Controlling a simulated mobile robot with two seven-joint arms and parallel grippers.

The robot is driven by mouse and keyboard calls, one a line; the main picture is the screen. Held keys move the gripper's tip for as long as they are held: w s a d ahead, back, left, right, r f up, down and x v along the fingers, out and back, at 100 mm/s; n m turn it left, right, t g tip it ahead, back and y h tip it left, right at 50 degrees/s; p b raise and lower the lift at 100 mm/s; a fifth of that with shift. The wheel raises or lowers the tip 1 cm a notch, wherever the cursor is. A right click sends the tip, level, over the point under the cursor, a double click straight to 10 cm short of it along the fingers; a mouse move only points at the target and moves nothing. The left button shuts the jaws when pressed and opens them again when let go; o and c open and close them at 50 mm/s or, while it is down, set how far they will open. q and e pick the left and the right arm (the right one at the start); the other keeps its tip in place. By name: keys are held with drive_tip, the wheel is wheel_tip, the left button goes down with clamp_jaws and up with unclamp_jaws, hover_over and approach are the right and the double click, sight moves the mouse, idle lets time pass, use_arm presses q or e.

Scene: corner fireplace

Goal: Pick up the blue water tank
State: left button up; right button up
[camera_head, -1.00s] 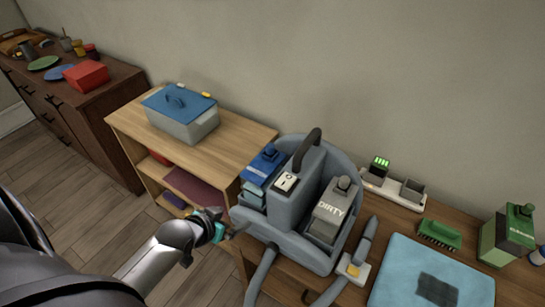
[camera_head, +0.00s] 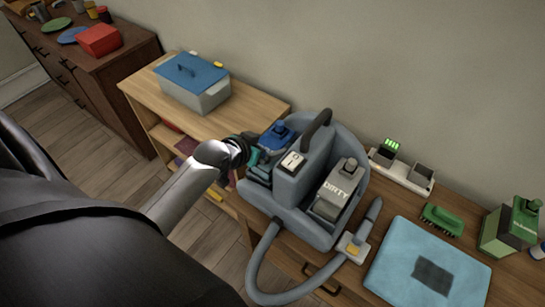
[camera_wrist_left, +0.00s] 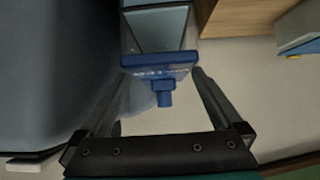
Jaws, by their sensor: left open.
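The blue water tank (camera_head: 277,137) sits in the left side of the grey cleaning machine (camera_head: 290,225). Its blue cap and pale clear body show between my fingers in the left wrist view (camera_wrist_left: 158,63). My left gripper (camera_head: 256,150) is at the tank's left side, and my wrist hides part of the tank. In the left wrist view the gripper (camera_wrist_left: 154,80) is open, with one finger on each side of the cap. I cannot tell whether the fingers touch it. My right gripper is not in view.
The tank marked DIRTY (camera_head: 337,188) stands in the machine's right side. A hose curves in front. A blue-lidded grey box (camera_head: 195,85) sits on the wooden shelf to the left. A light blue cloth (camera_head: 400,270), green brush (camera_head: 442,219) and green container (camera_head: 508,230) lie right.

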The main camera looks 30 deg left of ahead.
sight(278, 139)
use_arm(q)
drive_tip(key=shift+b+x, duration=0.55)
drive_tip(key=shift+x, duration=2.7)
drive_tip(key=shift+w+a+r, duration=0.1)
clamp_jaws()
drive_tip(key=shift+r, duration=0.15)
